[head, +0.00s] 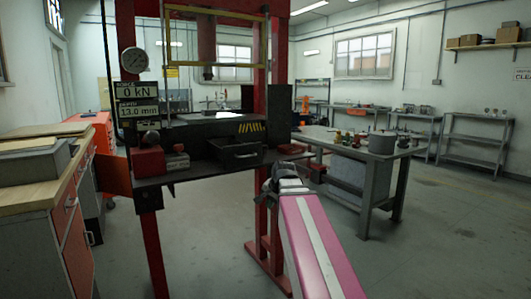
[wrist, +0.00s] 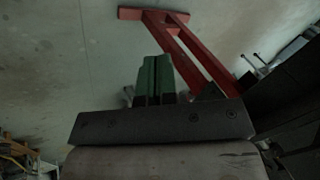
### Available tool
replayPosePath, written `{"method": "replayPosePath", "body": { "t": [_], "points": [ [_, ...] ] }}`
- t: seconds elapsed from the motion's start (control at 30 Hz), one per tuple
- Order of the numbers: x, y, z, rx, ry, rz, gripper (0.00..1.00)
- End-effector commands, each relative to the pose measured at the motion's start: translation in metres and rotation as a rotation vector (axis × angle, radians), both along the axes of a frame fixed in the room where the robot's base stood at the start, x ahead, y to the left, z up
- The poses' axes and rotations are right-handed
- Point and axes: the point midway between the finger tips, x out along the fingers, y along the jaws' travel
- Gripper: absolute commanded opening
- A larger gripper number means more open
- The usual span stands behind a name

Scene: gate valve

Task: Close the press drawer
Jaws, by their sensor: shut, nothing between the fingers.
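The red press (head: 150,215) stands in the middle of the head view. The drawer front appears to stand out from the body, but how far is hard to tell. My gripper (head: 268,187) is to the right of and below the drawer, in front of the press table's right end, apart from the drawer. Its fingertips are small and unclear there. In the wrist view my gripper's green fingers (wrist: 155,75) are together and empty, over the floor.
Red press legs and foot (wrist: 190,50) lie close beyond my fingers. A gauge (head: 134,60) and displays hang on the press's left post. A grey workbench (head: 375,150) with a pot stands at right; a wooden-topped cabinet (head: 35,165) at left. The floor at right is clear.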

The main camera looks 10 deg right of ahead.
Motion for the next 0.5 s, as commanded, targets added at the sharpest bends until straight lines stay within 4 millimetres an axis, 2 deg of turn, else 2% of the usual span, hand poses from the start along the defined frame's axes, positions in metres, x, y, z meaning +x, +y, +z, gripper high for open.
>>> {"method": "replayPosePath", "body": {
  "t": [0.03,0.3,0.5],
  "points": [
    [0.004,-0.004,0.019,0.021,-0.02,-0.031,0.0],
    [0.01,-0.02,0.112,0.149,-0.112,-0.192,0.0],
    [0.006,-0.031,0.182,0.249,-0.175,-0.299,0.0]
  ]
}}
